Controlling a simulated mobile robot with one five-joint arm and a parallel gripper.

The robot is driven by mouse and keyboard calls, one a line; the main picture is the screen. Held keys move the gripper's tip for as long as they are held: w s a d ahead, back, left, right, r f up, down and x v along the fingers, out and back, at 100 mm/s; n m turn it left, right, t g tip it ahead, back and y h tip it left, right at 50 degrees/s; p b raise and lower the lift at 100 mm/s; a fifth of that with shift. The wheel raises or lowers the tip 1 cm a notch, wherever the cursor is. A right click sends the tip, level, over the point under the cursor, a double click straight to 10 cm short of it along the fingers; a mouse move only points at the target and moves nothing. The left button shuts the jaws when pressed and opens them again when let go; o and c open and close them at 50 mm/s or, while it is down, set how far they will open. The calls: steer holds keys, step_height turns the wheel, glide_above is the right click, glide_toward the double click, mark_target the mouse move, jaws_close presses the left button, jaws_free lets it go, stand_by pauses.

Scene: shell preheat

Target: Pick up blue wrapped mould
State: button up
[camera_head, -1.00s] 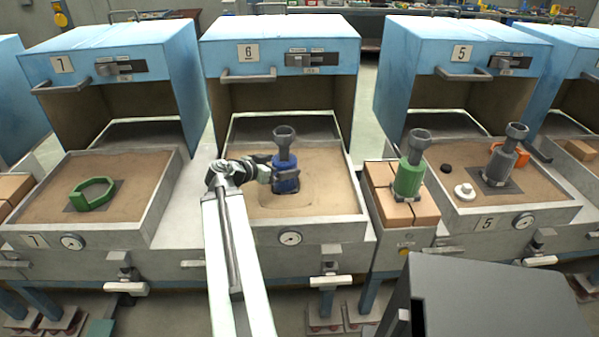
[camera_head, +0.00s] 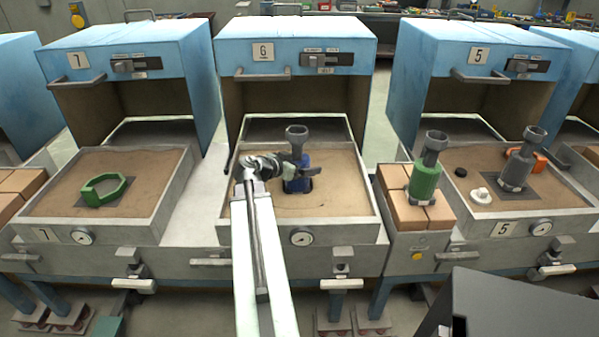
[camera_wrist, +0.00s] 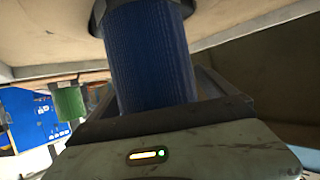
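The blue wrapped mould (camera_head: 298,186) stands upright on the sand bed of oven 6, with a dark grey cup-shaped top. My gripper (camera_head: 303,170) reaches it from the left, and a dark finger crosses in front of it and juts past its right side. In the wrist view the ribbed blue mould (camera_wrist: 150,60) fills the space between my gripper's two dark fingers (camera_wrist: 155,92). The palm is close below it in that picture. Whether the fingers press on the mould is not clear. The far side of the mould is hidden.
A green mould (camera_head: 424,180) stands on bricks (camera_head: 403,212) to the right. A grey mould (camera_head: 517,168) stands in tray 5. Tray 7 holds a green ring (camera_head: 104,190). The tray 6 rim (camera_head: 365,205) surrounds the sand, and the blue oven hood (camera_head: 300,45) overhangs behind.

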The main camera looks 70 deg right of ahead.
steer(key=c, duration=1.7)
